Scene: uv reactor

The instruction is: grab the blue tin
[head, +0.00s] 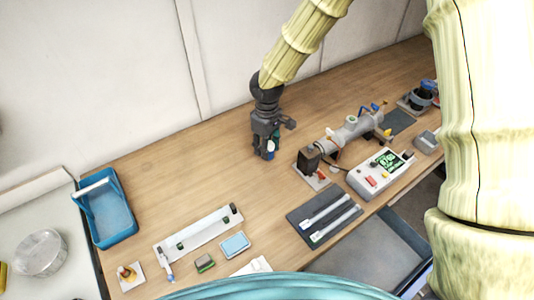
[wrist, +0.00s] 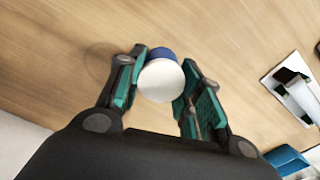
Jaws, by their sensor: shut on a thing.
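The blue tin (wrist: 161,76) has a blue side and a pale round top, and shows between the fingers in the wrist view. My gripper (wrist: 158,88) has teal finger pads, one on each side of the tin, and is shut on it. In the head view my gripper (head: 264,152) points down at the wooden table's back middle. Only a small blue and white part of the tin (head: 270,151) shows there; the fingers hide the rest. I cannot tell whether the tin touches the table.
A reactor-like device (head: 350,132) and a white control box (head: 380,174) stand to the right. A blue basket (head: 107,207) is at the far left. A dark mat (head: 325,215) with pale tools lies in front. The wood left of my gripper is clear.

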